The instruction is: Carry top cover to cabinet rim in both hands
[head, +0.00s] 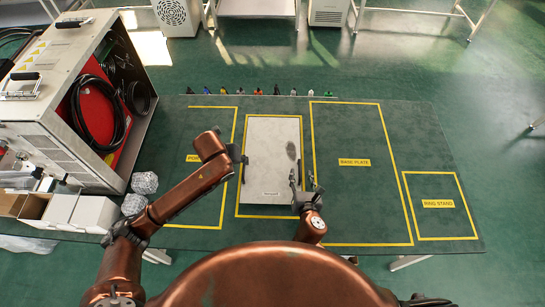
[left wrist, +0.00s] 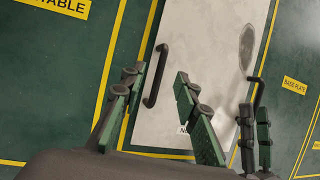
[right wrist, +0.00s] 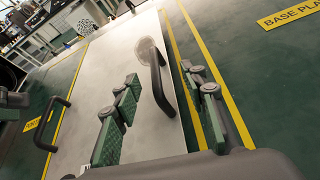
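The top cover (head: 270,150) is a flat light-grey panel with a dark oval patch, lying inside a yellow outline on the green table. It has a black handle along each long side. In the left wrist view, the left handle (left wrist: 157,76) stands between the spread fingers of my left gripper (left wrist: 158,82), apart from both. In the right wrist view, the right handle (right wrist: 161,80) stands between the spread fingers of my right gripper (right wrist: 163,82). The cabinet (head: 95,100) stands at the left, its open side showing a red interior and black cables.
Foil-like balls (head: 144,182) and small boxes (head: 92,213) lie at the table's left, near my left arm. Small coloured items (head: 257,91) line the far edge. The outlined base plate area (head: 350,205) and ring stand area (head: 440,222) at right are bare.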

